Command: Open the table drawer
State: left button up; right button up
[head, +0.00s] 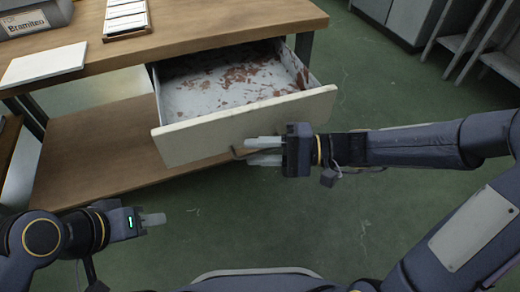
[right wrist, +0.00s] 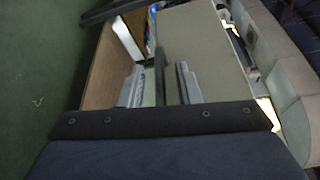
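The table drawer (head: 230,128) is pulled well out from under the wooden table (head: 215,28). Its cream front panel faces me, and its pale inside shows reddish-brown patches. A dark bar handle (head: 240,153) is on the front; it also shows in the right wrist view (right wrist: 160,75). My right gripper (head: 264,151) is at the handle with its fingers apart, one on each side of the bar. In the right wrist view a gap shows between the bar and each finger. My left gripper (head: 152,219) is low at the left, away from the drawer, with no object visible at its fingertips.
A lower wooden shelf (head: 95,150) lies under the table. A white board (head: 44,64), a tray (head: 126,18) and a labelled grey box (head: 32,18) are on the tabletop. Grey cabinets (head: 405,15) stand at the back right. The green floor before the drawer is clear.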

jog(key=d, duration=0.2)
jog(key=d+p, duration=0.1)
jog(key=d, duration=0.1)
jog(key=d+p, duration=0.1)
jog(key=d, duration=0.1)
jog(key=shift+s+d+r, duration=0.2)
jog(key=shift+d+r, duration=0.15)
jog(key=shift+s+d, duration=0.1)
jog(key=shift+d, duration=0.45)
